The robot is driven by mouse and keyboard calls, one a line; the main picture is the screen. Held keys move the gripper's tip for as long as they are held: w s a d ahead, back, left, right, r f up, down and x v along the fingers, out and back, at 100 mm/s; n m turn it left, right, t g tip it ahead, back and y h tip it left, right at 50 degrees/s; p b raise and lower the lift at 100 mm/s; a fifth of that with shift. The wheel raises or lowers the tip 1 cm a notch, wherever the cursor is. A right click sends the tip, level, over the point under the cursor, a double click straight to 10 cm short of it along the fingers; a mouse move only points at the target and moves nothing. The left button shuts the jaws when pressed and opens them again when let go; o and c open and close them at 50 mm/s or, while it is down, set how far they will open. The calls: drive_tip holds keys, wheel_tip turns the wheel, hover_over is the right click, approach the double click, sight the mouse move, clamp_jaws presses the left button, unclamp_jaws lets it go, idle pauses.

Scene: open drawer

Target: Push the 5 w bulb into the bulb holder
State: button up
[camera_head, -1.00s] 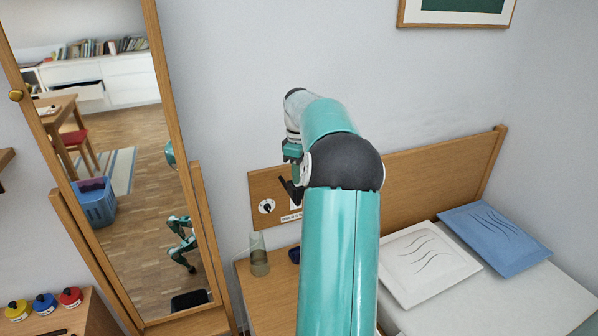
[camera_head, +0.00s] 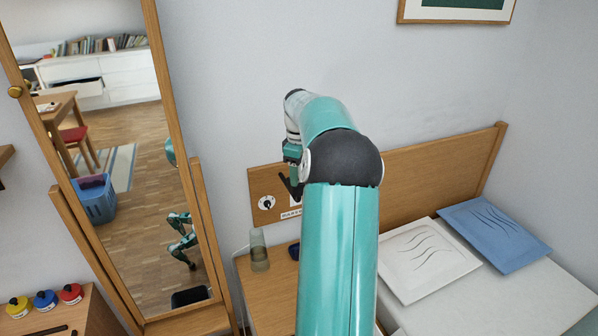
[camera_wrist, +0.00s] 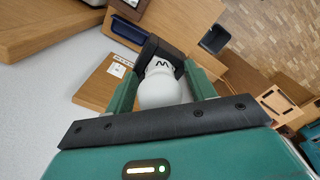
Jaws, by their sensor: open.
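My gripper (camera_wrist: 162,52) points at the wooden wall board (camera_wrist: 95,88), its two green fingers ending in black tips. It is open. A white round bulb (camera_wrist: 162,93) lies between the fingers, its narrower end, with a dark "W" mark, toward the tips. Whether the fingers touch it I cannot tell. In the head view my gripper (camera_head: 291,185) is in front of the board (camera_head: 256,184), largely hidden by my arm. The board carries a white disc with a dark centre (camera_head: 267,202) and a small label. I cannot make out the bulb holder; my gripper covers that part.
A bedside table (camera_head: 266,295) with a glass (camera_head: 259,252) and a small dark blue object stands below the board. A tall mirror (camera_head: 140,150) is at the left. The bed with a white pillow (camera_head: 425,262) and blue pillow (camera_head: 495,235) is at the right.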

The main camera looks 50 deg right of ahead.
wheel_tip(320, 180, up, 13)
drive_tip(key=shift+r, duration=0.4)
idle(0.6)
